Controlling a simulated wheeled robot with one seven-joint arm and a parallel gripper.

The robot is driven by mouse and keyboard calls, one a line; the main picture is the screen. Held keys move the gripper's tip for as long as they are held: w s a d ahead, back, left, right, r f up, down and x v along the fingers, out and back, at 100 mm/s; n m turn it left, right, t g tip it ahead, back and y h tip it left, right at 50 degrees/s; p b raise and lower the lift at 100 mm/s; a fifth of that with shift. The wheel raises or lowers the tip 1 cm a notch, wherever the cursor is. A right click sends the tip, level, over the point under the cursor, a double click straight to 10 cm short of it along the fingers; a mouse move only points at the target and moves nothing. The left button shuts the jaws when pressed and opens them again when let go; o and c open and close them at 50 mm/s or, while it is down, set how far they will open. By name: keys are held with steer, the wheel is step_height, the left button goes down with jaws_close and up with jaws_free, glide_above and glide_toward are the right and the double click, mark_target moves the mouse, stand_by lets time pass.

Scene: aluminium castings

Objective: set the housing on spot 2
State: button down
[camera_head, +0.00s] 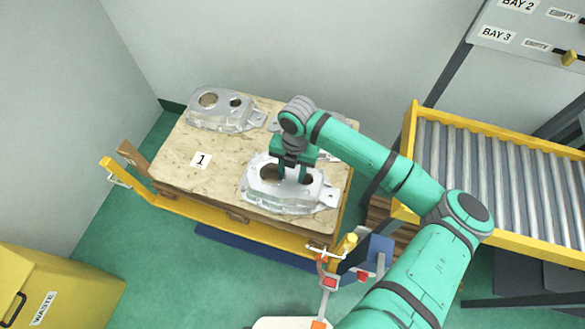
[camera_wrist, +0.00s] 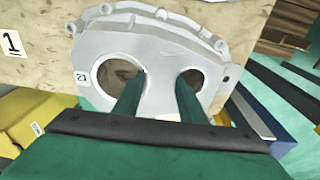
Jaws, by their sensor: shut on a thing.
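The silver cast housing (camera_head: 308,199) is at the front right of the wooden board, below my gripper (camera_head: 292,172). It has two round openings and bolt lugs around its rim. In the wrist view, my gripper (camera_wrist: 161,78) has one finger in each opening of the housing (camera_wrist: 150,45), shut on the metal between them. A small "21" tag shows beside the larger opening. I cannot tell whether the housing rests on the board or hangs just above it. No mark reading 2 is visible.
The wooden board (camera_head: 172,168) has a "1" label (camera_head: 201,160). Another casting (camera_head: 222,110) lies at its back left; one behind my gripper is partly hidden. A roller conveyor (camera_head: 500,170) stands right. A yellow waste bin (camera_head: 70,285) is front left.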

mark_target(294, 173)
steer(key=shift+w+f, duration=0.1)
steer(key=shift+f, duration=0.4)
steer(key=c, duration=1.1)
jaws_free()
steer(key=r, duration=1.2)
steer(key=shift+w+d, duration=0.35)
steer(key=shift+w, duration=0.05)
